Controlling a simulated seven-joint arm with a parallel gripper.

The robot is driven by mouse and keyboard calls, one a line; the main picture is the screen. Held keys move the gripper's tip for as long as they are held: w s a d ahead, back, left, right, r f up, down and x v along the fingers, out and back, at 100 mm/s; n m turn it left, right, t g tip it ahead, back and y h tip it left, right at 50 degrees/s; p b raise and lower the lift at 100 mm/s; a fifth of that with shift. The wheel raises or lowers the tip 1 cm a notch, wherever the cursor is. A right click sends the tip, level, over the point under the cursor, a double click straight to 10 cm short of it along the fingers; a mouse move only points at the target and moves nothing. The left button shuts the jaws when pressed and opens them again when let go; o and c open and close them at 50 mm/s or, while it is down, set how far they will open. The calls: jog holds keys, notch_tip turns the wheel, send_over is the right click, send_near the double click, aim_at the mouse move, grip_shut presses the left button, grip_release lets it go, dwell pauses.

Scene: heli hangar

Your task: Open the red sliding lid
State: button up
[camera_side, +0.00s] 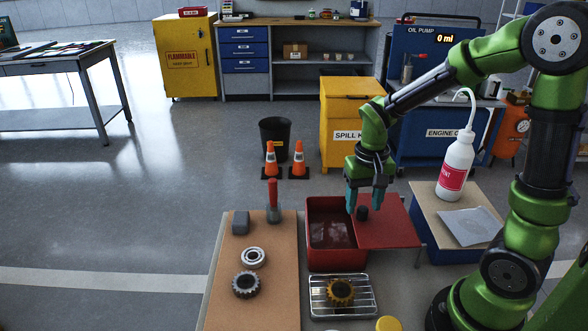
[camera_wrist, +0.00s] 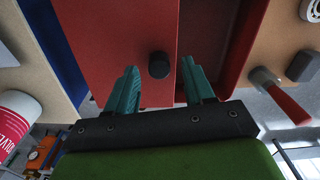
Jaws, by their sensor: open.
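The red bin (camera_side: 331,262) stands beside the tan work board, with its left part uncovered and dark liquid showing inside. Its flat red sliding lid (camera_side: 398,232) covers the right part and sticks out past the bin's right side; it also shows in the wrist view (camera_wrist: 120,40). A dark round knob (camera_side: 362,214) stands near the lid's left edge. My gripper (camera_side: 364,209) is open over the knob. In the wrist view, the knob (camera_wrist: 158,66) shows between the teal fingertips (camera_wrist: 160,64), with a gap on each side. I cannot tell the exact height of the fingertips.
A tan board (camera_side: 265,300) at the left holds a red-handled tool (camera_side: 273,200), a grey block (camera_side: 240,222), a bearing and a dark gear. A wire tray (camera_side: 360,306) with a brown gear is in front of the bin. A solvent bottle (camera_side: 456,168) stands at the right.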

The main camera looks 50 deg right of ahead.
notch_tip(320, 180, up, 15)
jog(key=shift+r, duration=0.2)
dwell(0.3)
jog(key=s+a+f+n+t+y, duration=0.1)
jog(key=s+a+n+t+y, duration=0.1)
jog(key=s+a+t, duration=0.4)
jog(key=a+n+t, duration=0.1)
jog(key=a, duration=0.1)
jog(key=shift+s+a, duration=0.25)
jog(key=shift+a, duration=0.05)
